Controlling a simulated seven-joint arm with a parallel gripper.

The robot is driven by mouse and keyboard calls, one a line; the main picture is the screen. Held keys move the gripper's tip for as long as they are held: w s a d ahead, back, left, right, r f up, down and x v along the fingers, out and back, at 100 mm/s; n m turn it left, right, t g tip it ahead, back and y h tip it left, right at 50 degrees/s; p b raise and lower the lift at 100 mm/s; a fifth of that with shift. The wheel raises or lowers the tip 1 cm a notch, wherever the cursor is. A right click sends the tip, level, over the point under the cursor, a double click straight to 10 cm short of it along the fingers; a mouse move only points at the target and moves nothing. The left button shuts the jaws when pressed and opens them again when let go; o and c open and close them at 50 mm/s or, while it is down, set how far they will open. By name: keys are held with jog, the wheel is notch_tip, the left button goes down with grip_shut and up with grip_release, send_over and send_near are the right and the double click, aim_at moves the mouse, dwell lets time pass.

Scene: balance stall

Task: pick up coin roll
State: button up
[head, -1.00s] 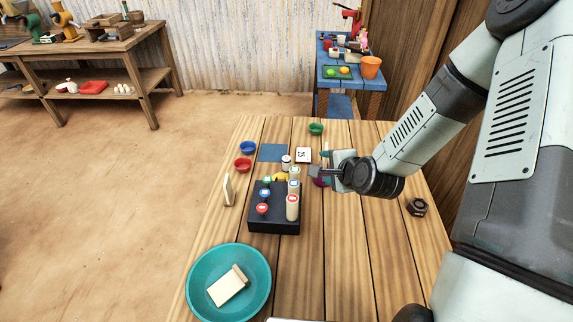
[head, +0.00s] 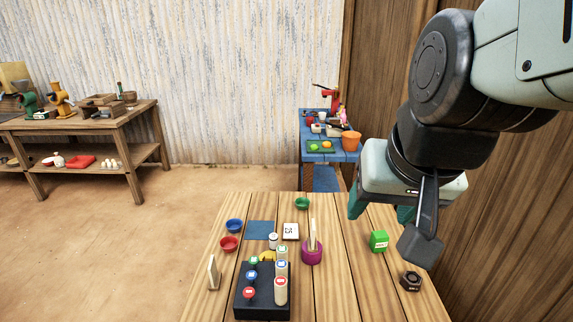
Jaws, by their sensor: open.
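I cannot tell for sure which thing is the coin roll. Cream cylinders (head: 280,291) with red, blue and green tops stand upright in a row along the right of a black block (head: 262,312). Shorter pieces (head: 251,275) with red, blue and green tops stand along its left. A small whitish cylinder (head: 273,241) stands behind the block. My gripper (head: 382,210) is open and empty, with teal fingers, raised over the right part of the table, well apart from the cylinders. Part of it is hidden behind its own dark link.
A purple cup (head: 311,254) with sticks, a green box (head: 379,241) and a dark hexagonal piece (head: 411,281) stand at the right. Red (head: 229,243), blue (head: 234,226) and green (head: 302,203) bowls, a blue mat (head: 261,230) and a white card (head: 290,231) lie around.

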jog(key=s+r+n, duration=0.1)
jog(key=s+r, duration=0.2)
jog(key=s, duration=0.4)
jog(key=w+f+m+g+h, duration=0.2)
jog(key=w+m+g, duration=0.15)
jog(key=w, duration=1.15)
jog(key=m+t+h, duration=0.6)
jog(key=m+h, duration=0.1)
jog(key=h, duration=0.2)
send_over(270, 239)
jog(key=s+a, duration=0.2)
notch_tip(270, 239, down, 32)
jog(key=f, duration=0.3)
jog(key=shift+w+a+f, duration=0.1)
jog(key=shift+w+f, duration=0.1)
jog(key=shift+f, duration=0.15)
notch_tip(270, 239, down, 3)
jog(key=shift+r, duration=0.15)
jog(key=shift+x, duration=1.1)
jog(key=shift+w+d+f, duration=0.1)
jog(key=shift+d+f, duration=0.2)
jog(key=shift+f, duration=0.2)
